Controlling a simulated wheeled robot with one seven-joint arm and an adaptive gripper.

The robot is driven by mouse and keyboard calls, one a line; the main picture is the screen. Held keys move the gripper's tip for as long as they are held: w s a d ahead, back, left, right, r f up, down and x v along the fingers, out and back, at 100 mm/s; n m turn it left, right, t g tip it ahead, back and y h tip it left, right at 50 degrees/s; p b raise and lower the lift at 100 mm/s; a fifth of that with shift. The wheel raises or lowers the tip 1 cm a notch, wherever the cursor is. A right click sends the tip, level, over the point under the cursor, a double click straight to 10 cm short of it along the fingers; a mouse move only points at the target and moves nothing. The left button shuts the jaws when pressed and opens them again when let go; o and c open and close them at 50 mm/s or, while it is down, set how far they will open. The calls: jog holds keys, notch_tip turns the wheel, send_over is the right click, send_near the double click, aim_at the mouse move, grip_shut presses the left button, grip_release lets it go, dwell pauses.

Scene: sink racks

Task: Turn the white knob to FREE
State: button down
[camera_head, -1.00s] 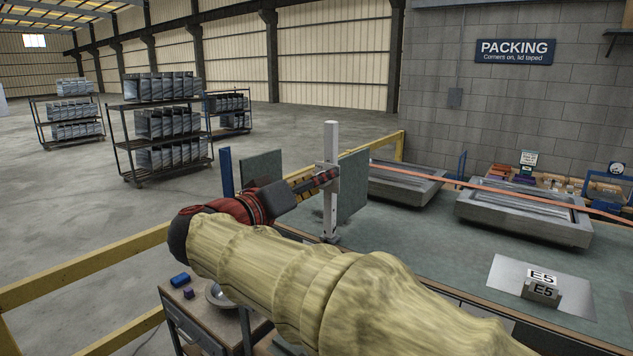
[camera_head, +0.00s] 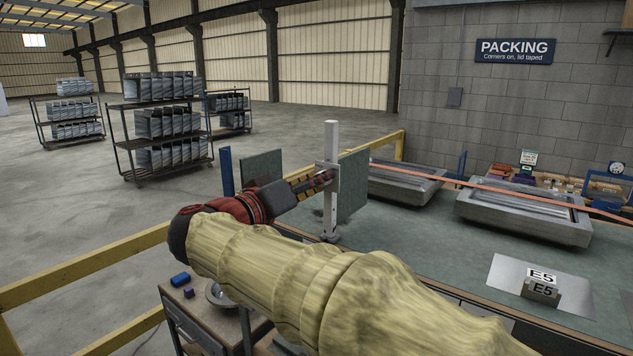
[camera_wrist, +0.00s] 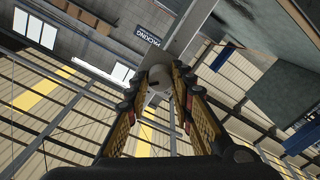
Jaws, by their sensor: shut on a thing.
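A white upright post (camera_head: 331,205) stands on the green bench, with a collar part-way up. In the head view my gripper (camera_head: 328,178) reaches from the left to this collar, and its fingers hide the knob. In the wrist view the white knob (camera_wrist: 155,74) shows at the tips of my gripper (camera_wrist: 171,78). The fingers are closed in on it from both sides and cover much of it. I cannot read any FREE mark or the knob's setting.
Green upright panels (camera_head: 354,185) stand close to the post. Grey trays (camera_head: 525,212) lie on the bench to the right, crossed by an orange strip. A plate with an E5 block (camera_head: 541,290) is at front right. A yellow rail (camera_head: 85,270) runs at left.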

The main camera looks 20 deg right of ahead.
jog(key=shift+f+n+p, duration=0.15)
jog(key=shift+n+p, duration=2.85)
jog(key=shift+n, duration=6)
jog(key=c, duration=1.5)
grip_release()
jog(key=shift+c, duration=0.2)
